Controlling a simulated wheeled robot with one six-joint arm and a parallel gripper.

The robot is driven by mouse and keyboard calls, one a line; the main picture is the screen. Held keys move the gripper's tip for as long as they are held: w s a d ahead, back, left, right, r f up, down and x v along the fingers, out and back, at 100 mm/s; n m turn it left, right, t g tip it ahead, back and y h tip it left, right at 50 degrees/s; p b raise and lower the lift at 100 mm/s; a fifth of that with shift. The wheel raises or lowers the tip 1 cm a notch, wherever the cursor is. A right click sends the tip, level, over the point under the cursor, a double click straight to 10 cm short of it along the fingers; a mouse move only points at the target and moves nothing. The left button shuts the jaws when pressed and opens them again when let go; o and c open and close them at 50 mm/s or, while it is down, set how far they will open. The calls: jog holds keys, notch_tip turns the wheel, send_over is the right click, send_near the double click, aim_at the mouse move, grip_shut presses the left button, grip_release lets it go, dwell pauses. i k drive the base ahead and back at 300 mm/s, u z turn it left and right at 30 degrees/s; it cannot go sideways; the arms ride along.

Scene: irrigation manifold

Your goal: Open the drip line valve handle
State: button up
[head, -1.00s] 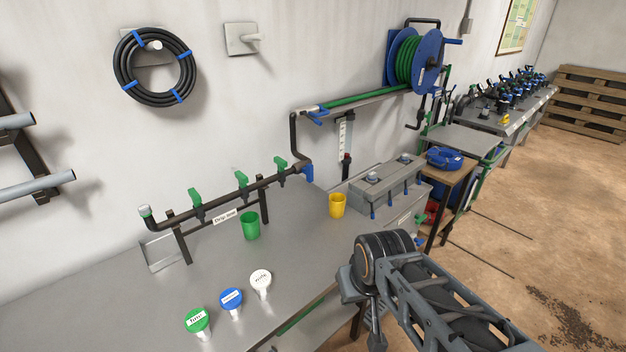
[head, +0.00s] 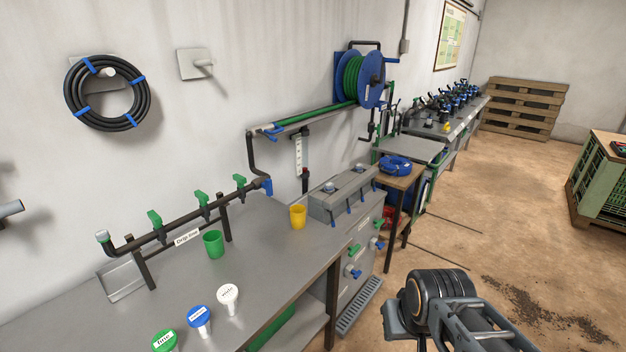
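The drip line manifold is a dark pipe (head: 180,226) on two legs on the grey bench, along the wall. A white label (head: 187,238) reading "Drip line" hangs at its front leg area. Three green valve handles stand on the pipe: left (head: 155,219), middle (head: 202,198) and right (head: 239,182). All three stick up above the pipe; their exact angles are too small to tell. A blue fitting (head: 266,187) is at the pipe's right end. My arm's joint shows at the bottom right, well away from the manifold. My gripper is not visible.
On the bench (head: 110,321) stand a green cup (head: 213,244), a yellow cup (head: 298,217), and white (head: 228,294), blue (head: 199,317) and green (head: 164,341) round-topped items. A grey box unit (head: 343,193) is to the right. Open floor lies right of the bench.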

aim_at(267, 185)
jog(key=z, duration=0.35)
jog(key=i, duration=0.9)
jog(key=u, duration=1.85)
